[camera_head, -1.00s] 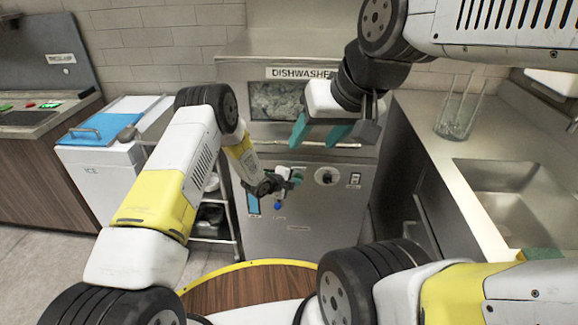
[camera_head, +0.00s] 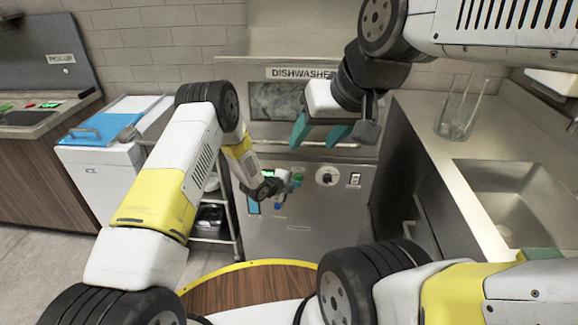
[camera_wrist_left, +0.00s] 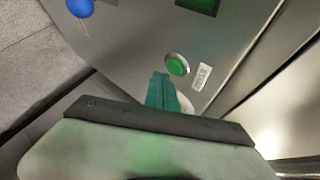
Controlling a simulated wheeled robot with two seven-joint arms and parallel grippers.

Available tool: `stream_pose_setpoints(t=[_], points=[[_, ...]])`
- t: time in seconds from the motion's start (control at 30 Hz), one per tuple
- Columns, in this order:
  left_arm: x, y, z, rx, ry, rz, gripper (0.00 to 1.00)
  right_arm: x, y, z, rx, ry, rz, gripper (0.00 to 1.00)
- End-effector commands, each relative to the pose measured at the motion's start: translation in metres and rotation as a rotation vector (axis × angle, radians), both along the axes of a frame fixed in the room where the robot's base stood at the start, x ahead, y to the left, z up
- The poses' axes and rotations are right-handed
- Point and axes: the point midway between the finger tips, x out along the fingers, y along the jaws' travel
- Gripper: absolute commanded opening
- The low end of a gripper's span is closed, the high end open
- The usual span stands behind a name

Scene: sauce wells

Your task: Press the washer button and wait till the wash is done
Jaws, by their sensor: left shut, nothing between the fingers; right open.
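The dishwasher (camera_head: 320,215) stands ahead, a steel front with a dark window (camera_head: 275,101) on top. Its round green button (camera_wrist_left: 177,64) shows in the left wrist view, with a small white label (camera_wrist_left: 201,77) beside it. My left gripper (camera_head: 292,181) is in front of the control panel, shut and empty. In the wrist view its teal fingertips (camera_wrist_left: 162,90) lie just below the button and look apart from it. My right gripper (camera_head: 320,133) is open and empty, in front of the dishwasher's handle bar.
A blue knob (camera_wrist_left: 80,7) and part of a dark green display (camera_wrist_left: 197,4) are near the button. A steel counter with a sink (camera_head: 500,195) and a clear glass container (camera_head: 458,118) is at right. A white ice bin (camera_head: 95,180) and a rack (camera_head: 212,215) are at left.

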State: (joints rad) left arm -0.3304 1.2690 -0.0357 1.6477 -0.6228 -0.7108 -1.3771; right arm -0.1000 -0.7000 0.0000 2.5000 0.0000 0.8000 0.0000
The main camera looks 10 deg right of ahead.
Motion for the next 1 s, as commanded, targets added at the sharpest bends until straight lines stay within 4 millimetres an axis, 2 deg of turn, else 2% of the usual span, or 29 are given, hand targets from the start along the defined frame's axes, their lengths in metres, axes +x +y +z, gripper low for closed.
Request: stream_pose_setpoints(t=[0.57, 1.0], points=[[-0.046, 0.013, 0.0, 0.0, 0.001, -0.001, 0.0, 0.0, 0.0, 0.0, 0.0, 0.0, 0.0, 0.55], [-0.048, 0.014, 0.0, 0.0, 0.0, 0.0, 0.0, 0.0, 0.0, 0.0, 0.0, 0.0, 0.0, 0.55]])
